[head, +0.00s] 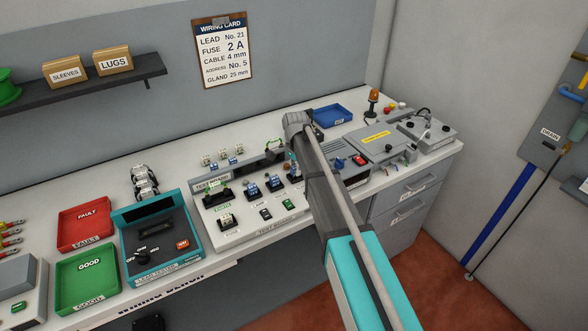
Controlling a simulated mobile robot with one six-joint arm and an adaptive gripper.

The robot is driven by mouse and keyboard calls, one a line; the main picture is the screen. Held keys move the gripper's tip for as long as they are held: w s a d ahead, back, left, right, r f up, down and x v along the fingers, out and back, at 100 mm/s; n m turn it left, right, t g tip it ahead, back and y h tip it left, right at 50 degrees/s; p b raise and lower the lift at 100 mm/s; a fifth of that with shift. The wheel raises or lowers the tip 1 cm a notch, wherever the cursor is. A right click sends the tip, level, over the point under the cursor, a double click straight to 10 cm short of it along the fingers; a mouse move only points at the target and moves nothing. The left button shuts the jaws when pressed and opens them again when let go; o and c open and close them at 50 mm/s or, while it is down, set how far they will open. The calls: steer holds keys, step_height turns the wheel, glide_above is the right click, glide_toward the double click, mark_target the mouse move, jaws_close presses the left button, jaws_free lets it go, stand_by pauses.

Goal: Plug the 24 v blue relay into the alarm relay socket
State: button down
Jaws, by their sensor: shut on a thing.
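My gripper (293,164) points down at the right part of the test board (240,233), mostly hidden by my arm. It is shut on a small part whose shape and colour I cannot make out. Dark sockets or relays stand in a row on the board, with bluish ones (252,189) and (275,182) in the middle. Their small labels are mostly unreadable, so I cannot pick out the alarm relay socket. Several small pale and blue parts (223,156) stand behind the board. I cannot tell whether the held part touches the board.
A teal lead tester (187,262), a green GOOD tray (87,282) and a red FAULT tray (86,222) stand left of the board. Grey boxes (378,143), a blue tray (334,115) and an orange beacon (373,96) are to the right. A wiring card (222,50) hangs behind.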

steer(key=shift+f+b, duration=0.3)
steer(key=shift+f, duration=0.05)
stand_by(0.5)
stand_by(0.3)
steer(key=shift+c, duration=1.9)
jaws_free()
steer(key=o, duration=0.4)
steer(key=shift+w+r, duration=0.1)
steer(key=shift+r, duration=0.1)
steer(key=shift+r+p, duration=3.35)
steer(key=shift+p, duration=0.15)
